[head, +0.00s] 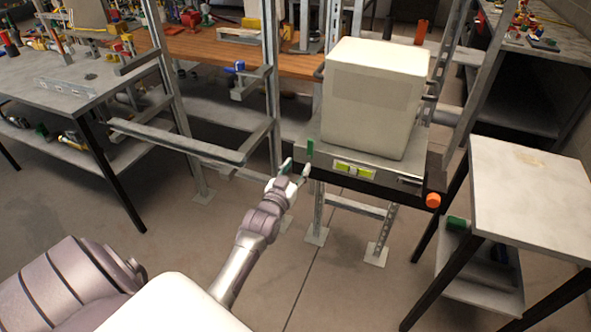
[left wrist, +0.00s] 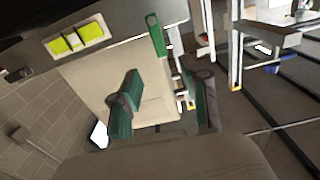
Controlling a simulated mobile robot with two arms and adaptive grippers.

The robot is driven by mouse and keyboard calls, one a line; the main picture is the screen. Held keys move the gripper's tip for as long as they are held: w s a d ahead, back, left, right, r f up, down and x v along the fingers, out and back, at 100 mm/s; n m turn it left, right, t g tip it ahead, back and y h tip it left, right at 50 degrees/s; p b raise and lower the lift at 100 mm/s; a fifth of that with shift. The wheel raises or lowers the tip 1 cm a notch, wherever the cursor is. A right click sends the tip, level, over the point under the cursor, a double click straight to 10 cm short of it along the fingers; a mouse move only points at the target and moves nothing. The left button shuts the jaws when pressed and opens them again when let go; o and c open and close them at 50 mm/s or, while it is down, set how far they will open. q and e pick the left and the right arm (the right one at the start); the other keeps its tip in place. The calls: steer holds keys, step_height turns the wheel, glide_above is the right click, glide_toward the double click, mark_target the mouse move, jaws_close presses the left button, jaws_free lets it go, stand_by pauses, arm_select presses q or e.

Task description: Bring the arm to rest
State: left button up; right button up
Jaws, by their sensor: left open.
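My left gripper (head: 296,172) is at the end of my arm, near the middle of the head view. Its two fingers are spread apart with nothing between them. In the left wrist view the green-padded fingers of this gripper (left wrist: 165,104) also stand apart. A green upright piece (head: 309,150) on the front left corner of the metal stand is just beyond the fingertips. It also shows in the left wrist view (left wrist: 155,36), above the gap between the fingers; I cannot tell whether they touch. My right gripper is not in view.
A large white box (head: 374,98) sits on the metal stand, with a yellow-green level (head: 355,169) at the front edge. An orange knob (head: 433,201) is at the right. A grey table (head: 530,195) stands at the right, a workbench (head: 60,85) at the left. Open floor (head: 330,285) lies in front.

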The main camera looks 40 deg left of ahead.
arm_select(q)
steer(key=shift+s, duration=0.2)
stand_by(0.4)
steer(key=s+d+f+m+g+h, duration=0.1)
steer(key=s+d+f+g, duration=0.3)
steer(key=f, duration=0.7)
steer(key=s+d+f+m+g+h, duration=0.1)
steer(key=s+d+f, duration=0.2)
steer(key=s+f, duration=0.6)
steer(key=s+d+f+m+g+h, duration=0.1)
steer(key=s+d+f+g+h, duration=0.15)
steer(key=f, duration=1.05)
steer(key=s+d+f+g, duration=0.2)
steer(key=s+f, duration=0.3)
steer(key=s, duration=0.6)
steer(key=s+d+f+m+g, duration=0.1)
steer(key=s+f+g, duration=0.3)
steer(key=s, duration=0.8)
steer(key=s+d+f+m+g, duration=0.1)
steer(key=s+d+f+g, duration=0.2)
steer(key=s+f, duration=0.4)
steer(key=s, duration=0.4)
steer(key=shift+s+f, duration=0.3)
steer(key=shift+f, duration=0.05)
